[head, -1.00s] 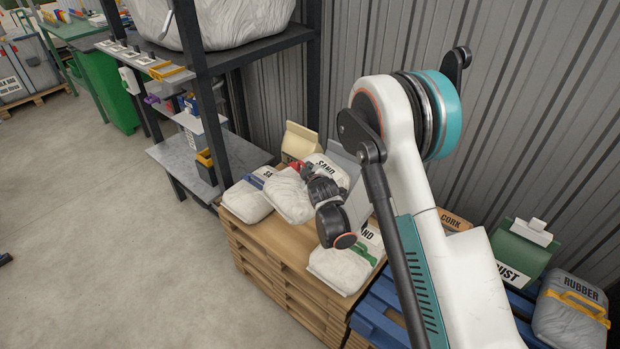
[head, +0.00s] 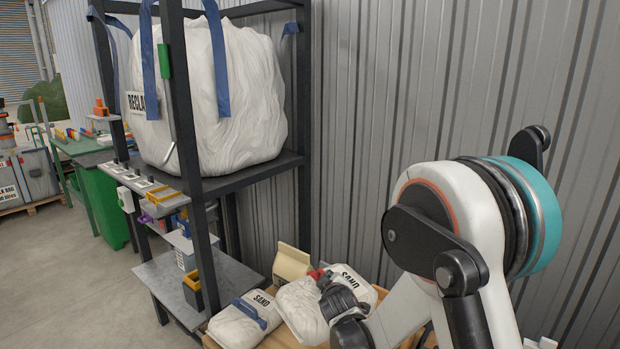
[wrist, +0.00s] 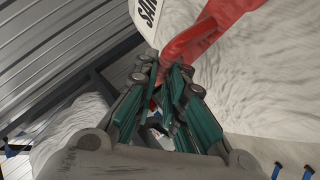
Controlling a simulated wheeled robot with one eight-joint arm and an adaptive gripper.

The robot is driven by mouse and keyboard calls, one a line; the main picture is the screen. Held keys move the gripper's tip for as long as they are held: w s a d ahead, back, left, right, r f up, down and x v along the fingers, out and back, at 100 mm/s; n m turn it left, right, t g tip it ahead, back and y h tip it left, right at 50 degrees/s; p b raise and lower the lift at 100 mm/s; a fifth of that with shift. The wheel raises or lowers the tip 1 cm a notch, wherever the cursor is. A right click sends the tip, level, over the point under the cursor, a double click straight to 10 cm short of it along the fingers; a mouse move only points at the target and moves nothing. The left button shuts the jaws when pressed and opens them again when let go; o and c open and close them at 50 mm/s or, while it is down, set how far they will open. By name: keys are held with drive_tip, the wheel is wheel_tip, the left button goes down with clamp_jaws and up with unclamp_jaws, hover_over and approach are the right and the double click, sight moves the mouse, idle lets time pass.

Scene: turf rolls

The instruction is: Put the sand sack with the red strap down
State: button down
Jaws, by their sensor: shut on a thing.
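The white sand sack with the red strap (head: 300,308) is in the lower middle of the head view, tilted, with its black SAND label at its right end. My gripper (head: 326,280) is shut on the red strap, which shows above the fingers in the wrist view (wrist: 205,38). The sack's pale, wrinkled side (wrist: 258,88) fills the right of that view. My wrist hides part of the sack. I cannot tell whether its underside touches the pallet (head: 270,341).
A sand sack with a blue strap (head: 236,322) lies close on the left. A cream bag (head: 291,262) stands behind. A black shelf rack (head: 235,172) holding a big white bag (head: 225,95) rises at the left. A corrugated wall (head: 400,100) closes off the back.

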drive_tip(key=s+d+r+m+h, duration=0.3)
drive_tip(key=s+d+r+h, duration=0.1)
drive_tip(key=s+d+r, duration=0.7)
drive_tip(key=s+d, duration=0.2)
drive_tip(key=d, duration=0.1)
drive_tip(key=shift+s+d+m, duration=0.15)
drive_tip(key=shift+s+m, duration=0.05)
drive_tip(key=shift+m, duration=0.2)
drive_tip(key=shift+r, duration=0.1)
